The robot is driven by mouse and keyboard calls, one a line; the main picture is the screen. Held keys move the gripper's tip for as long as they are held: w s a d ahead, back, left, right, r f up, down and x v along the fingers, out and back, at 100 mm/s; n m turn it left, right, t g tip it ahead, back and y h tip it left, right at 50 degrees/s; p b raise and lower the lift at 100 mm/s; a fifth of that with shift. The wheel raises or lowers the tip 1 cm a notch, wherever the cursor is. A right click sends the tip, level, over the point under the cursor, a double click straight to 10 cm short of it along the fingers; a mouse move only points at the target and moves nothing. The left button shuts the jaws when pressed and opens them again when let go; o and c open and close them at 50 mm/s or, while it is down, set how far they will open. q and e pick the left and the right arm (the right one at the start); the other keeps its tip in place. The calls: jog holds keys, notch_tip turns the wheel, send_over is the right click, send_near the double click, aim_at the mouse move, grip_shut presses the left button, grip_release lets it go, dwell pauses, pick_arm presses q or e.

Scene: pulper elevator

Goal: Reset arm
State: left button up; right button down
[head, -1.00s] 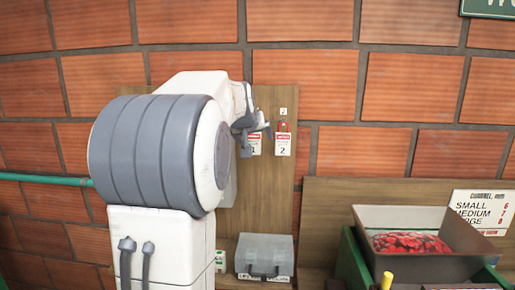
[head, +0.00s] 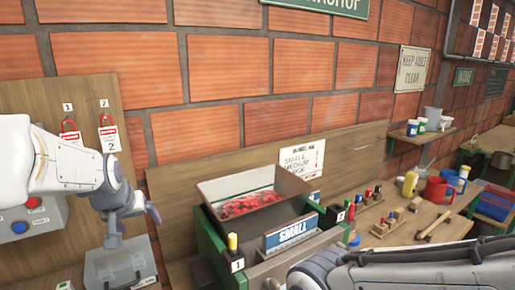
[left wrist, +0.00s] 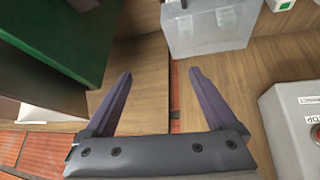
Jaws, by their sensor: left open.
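My left arm comes in from the left in the head view. Its gripper (head: 133,226) hangs in front of the wooden wall board, above and close to a clear plastic box (head: 112,268). In the left wrist view the two dark fingers (left wrist: 160,76) are spread apart with nothing between them. The clear box (left wrist: 212,28) shows beyond the fingers there. Part of my right arm (head: 405,262) crosses the lower right of the head view; its gripper is not visible.
A green machine with a hopper (head: 255,210) of red fruit stands right of the left gripper. Two red padlocks with tags (head: 110,139) hang on the board. A grey button box (head: 35,217) is at left. Cups, tools and a hammer (head: 436,226) lie on the right bench.

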pick_arm(q)
jog(key=s+d+f+m+g+h, duration=0.1)
jog(key=s+d+f+m+g, duration=0.3)
jog(key=s+d+f, duration=0.8)
jog(key=s+d+r+m+g, duration=0.1)
jog(key=s+d+m, duration=0.2)
jog(key=s+d, duration=0.3)
jog(key=s+d+r+m+g+h, duration=0.1)
jog(key=s+d+m, duration=0.3)
jog(key=s, duration=0.5)
jog(key=shift+s+d+r, duration=0.2)
jog(key=shift+d+r, duration=0.6)
jog(key=shift+d, duration=0.2)
